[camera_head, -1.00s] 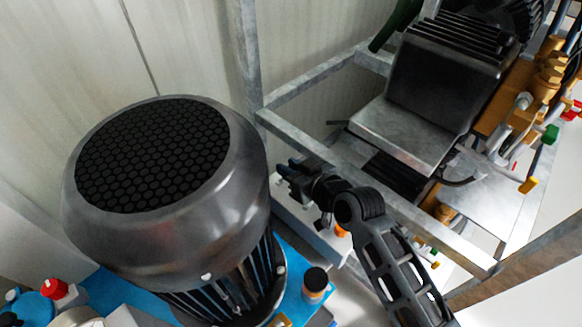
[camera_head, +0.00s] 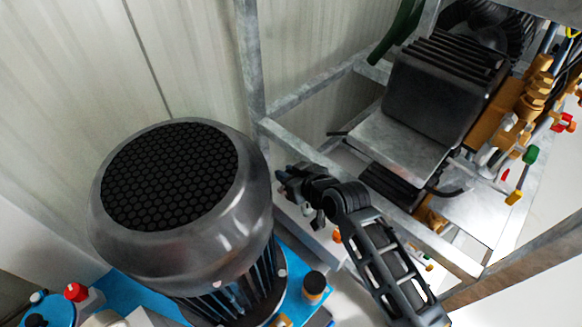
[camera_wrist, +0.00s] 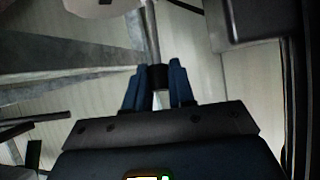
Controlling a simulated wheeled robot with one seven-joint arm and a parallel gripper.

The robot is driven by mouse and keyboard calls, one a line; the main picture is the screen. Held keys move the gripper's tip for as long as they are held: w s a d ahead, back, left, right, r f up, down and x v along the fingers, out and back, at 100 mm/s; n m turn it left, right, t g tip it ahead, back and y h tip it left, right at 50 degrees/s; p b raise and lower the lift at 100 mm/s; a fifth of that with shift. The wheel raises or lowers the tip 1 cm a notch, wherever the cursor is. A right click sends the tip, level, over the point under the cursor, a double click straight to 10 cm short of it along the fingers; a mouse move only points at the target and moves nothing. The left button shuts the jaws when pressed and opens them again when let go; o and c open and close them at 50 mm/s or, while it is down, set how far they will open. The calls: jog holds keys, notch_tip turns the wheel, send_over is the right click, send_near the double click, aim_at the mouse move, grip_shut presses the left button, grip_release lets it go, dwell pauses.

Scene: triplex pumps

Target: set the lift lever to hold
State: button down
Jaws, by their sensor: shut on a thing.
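In the wrist view, my gripper (camera_wrist: 157,82) has its two blue fingers closed around a dark piece. This piece sits on a thin grey rod, which I take for the lift lever (camera_wrist: 152,38). The rod runs away from the fingers toward the top of the picture. In the head view, my gripper (camera_head: 284,178) is just right of the big motor's upper side. The lever cannot be made out there, and its set position cannot be read.
A large dark motor with a honeycomb-topped cover (camera_head: 170,170) stands close left of my gripper. A galvanised frame rail (camera_head: 320,150) runs close behind it. A black pump block (camera_head: 440,95) and brass valves (camera_head: 535,90) are at upper right. A black-capped bottle (camera_head: 315,286) stands below.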

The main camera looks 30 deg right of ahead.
jog(key=shift+w+a+r+g+p, duration=0.25)
jog(key=shift+w+g+p, duration=0.3)
jog(key=shift+p, duration=0.8)
jog(key=shift+w+a+r+g+p, duration=0.1)
jog(key=shift+w+r+g+p, duration=0.3)
jog(key=shift+p, duration=0.95)
jog(key=shift+w+a+f+g+h+p, duration=0.1)
jog(key=shift+w+f+g+h+p, duration=0.25)
jog(key=shift+w+g+p, duration=0.2)
jog(key=shift+f, duration=0.15)
jog(key=c, duration=1)
grip_release()
jog(key=p+v, duration=0.1)
jog(key=v, duration=0.7)
